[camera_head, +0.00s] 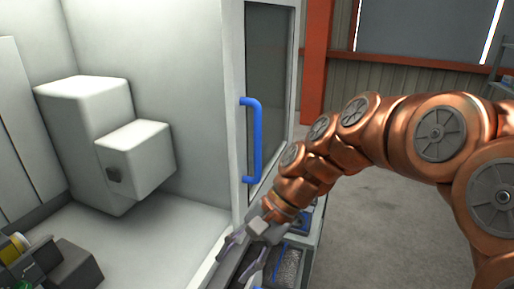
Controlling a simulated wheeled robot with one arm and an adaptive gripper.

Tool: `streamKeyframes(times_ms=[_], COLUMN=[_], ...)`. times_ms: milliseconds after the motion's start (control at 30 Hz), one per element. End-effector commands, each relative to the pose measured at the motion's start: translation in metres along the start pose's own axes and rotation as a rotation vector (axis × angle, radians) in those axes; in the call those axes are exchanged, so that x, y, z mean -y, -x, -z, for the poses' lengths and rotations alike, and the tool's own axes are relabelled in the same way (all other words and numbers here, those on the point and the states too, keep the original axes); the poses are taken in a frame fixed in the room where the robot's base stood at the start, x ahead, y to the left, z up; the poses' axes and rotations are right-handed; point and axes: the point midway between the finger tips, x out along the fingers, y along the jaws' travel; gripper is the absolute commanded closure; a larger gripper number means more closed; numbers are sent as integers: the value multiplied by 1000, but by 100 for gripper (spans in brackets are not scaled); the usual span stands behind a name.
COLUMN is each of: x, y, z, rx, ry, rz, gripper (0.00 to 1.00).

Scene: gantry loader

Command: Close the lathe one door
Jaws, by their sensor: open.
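The lathe door (270,85) is a white-framed panel with a dark window, at the right side of the lathe opening. A blue vertical handle (257,140) is fixed to the door. The lathe interior (185,220) shows wide open to the left of the door, with a white block-shaped unit inside. My gripper (237,262) is open and empty, low in front of the lathe's front edge and below the handle. It is apart from the handle. Whether a fingertip touches the front edge, I cannot tell.
A dark machine part with a yellow piece (14,248) sits at the lower left inside the lathe. An orange post (317,60) rises behind the door. Grey floor (375,235) is clear to the right.

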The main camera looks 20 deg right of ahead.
Motion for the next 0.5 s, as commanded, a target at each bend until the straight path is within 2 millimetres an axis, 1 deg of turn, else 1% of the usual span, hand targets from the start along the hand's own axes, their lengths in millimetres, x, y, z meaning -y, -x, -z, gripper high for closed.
streamKeyframes(times_ms=[33,100,167,200,267,300,367,400,467,500], x=[16,39,56,67,81,88,97,102,105,106], y=[4,17,30,40,57,69,88,103,123,136], z=[12,26,40,50,67,79,99,112,134,147], rx=[38,89,137,169,221,257,314,350,408,440], ry=[-69,-165,-247,-302,-383,-437,-517,-566,-639,-681], rz=[65,154,230,279,355,403,475,523,591,633], gripper=[52,52,52,52,52,52,52,52,52,52])
